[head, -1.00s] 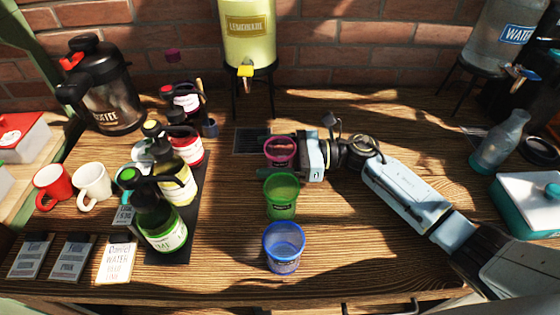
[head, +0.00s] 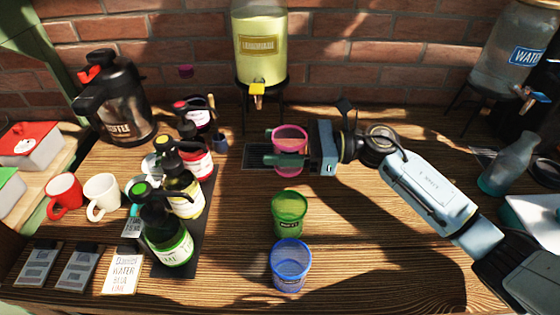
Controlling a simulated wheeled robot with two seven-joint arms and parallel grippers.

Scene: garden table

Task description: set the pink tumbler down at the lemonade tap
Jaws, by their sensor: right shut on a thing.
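The pink tumbler (head: 291,141) is upright between the fingers of my right gripper (head: 286,147), which is shut on it. It is held in front of the lemonade dispenser (head: 260,45), over or beside the right end of the dark drip tray (head: 257,156). Whether its base touches anything is hard to tell. The yellow lemonade tap (head: 257,92) is behind the tumbler and a little to the left. My left gripper is not in view.
A green tumbler (head: 289,214) and a blue tumbler (head: 290,265) stand in front of the pink one. Syrup bottles (head: 168,225) stand on a dark mat at the left. A water dispenser (head: 500,60) is at the back right. The table between green tumbler and bottles is clear.

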